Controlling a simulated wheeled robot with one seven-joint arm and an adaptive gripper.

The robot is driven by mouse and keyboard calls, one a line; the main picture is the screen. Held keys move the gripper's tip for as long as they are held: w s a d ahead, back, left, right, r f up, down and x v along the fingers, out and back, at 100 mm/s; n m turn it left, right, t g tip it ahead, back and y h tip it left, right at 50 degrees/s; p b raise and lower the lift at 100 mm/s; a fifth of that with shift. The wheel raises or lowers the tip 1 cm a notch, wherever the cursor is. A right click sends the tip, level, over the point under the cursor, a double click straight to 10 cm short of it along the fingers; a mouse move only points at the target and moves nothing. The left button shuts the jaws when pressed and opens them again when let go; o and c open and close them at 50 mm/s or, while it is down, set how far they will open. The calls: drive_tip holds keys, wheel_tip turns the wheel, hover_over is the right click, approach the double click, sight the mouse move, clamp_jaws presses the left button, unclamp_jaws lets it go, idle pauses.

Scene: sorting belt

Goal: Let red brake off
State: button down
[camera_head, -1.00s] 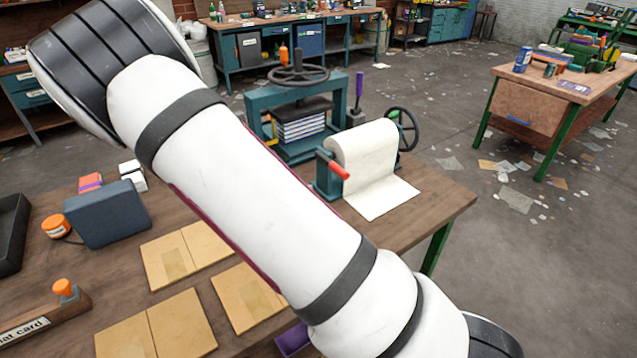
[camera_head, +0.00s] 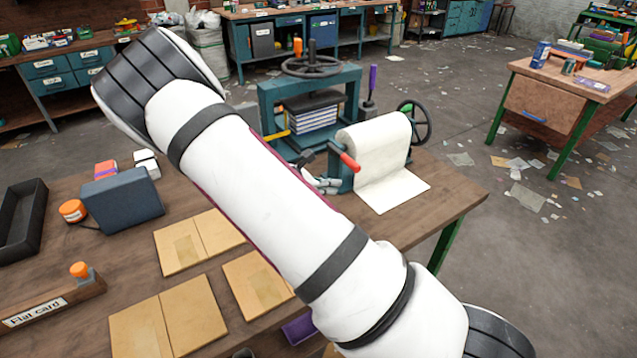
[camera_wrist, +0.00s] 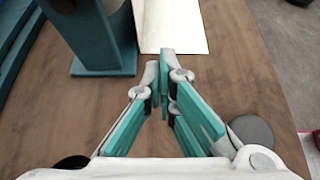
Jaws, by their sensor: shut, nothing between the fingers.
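The red brake lever (camera_head: 349,162) sits on the near left side of the paper roll stand (camera_head: 340,182), its red grip slanting down to the right. The white paper roll (camera_head: 375,150) hangs a sheet onto the bench. My gripper (camera_head: 328,184) is low beside the stand's left side, below the red grip, partly hidden by my arm. I cannot tell whether it touches the stand. In the wrist view my gripper (camera_wrist: 158,62) has its fingertips together and empty, with the teal stand (camera_wrist: 105,45) ahead to the left and the paper sheet (camera_wrist: 175,28) ahead. The red grip is not visible there.
A teal press (camera_head: 310,100) with a handwheel and a stack of books stands behind the roll. Brown card folders (camera_head: 168,325), a blue-grey box (camera_head: 122,200) and a black tray (camera_head: 22,225) lie to the left. The bench (camera_head: 455,200) is clear at its right end.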

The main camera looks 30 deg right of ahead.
sight(344, 157)
drive_tip(key=shift+x, duration=1.05)
drive_tip(key=shift+d+r, duration=0.3)
drive_tip(key=r, duration=0.2)
drive_tip(key=r+p, duration=0.1)
drive_tip(key=shift+d+r, duration=0.1)
drive_tip(key=shift+d, duration=0.15)
drive_tip(key=shift+r, duration=0.3)
